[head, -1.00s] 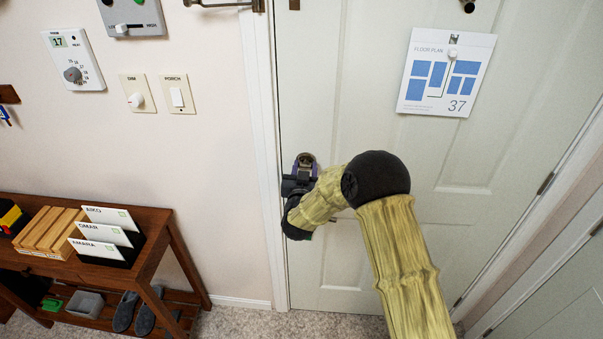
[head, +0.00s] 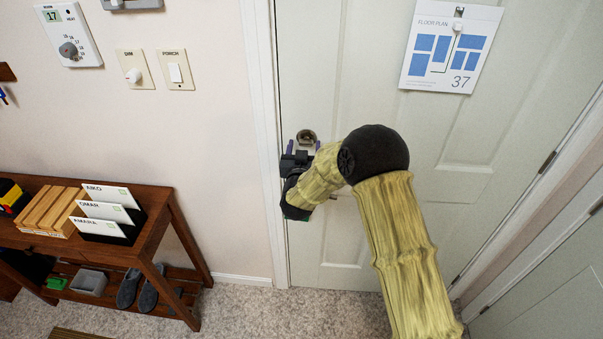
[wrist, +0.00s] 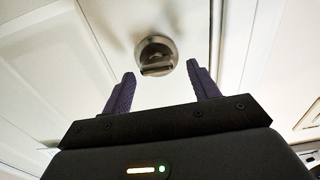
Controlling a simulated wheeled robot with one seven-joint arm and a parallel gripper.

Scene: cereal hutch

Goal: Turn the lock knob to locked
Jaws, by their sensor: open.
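The lock knob (head: 306,136) is a round metal fitting with a raised thumb-turn, mounted on the white door (head: 350,50) near its left edge. In the wrist view the knob (wrist: 156,56) shows beyond and between my fingertips, with its thumb-turn bar lying roughly crosswise in the picture. My gripper (head: 303,146) is open, its two purple fingers pointing at the knob from just below it in the head view. In the wrist view my gripper (wrist: 162,82) is empty, and the fingers appear apart from the knob. My arm hides part of the door to the right.
A floor plan sheet (head: 451,45) hangs on the door. A dimmer plate (head: 137,69) and a porch switch (head: 175,70) are on the wall to the left. A wooden shoe bench (head: 165,235) with card holders stands lower left.

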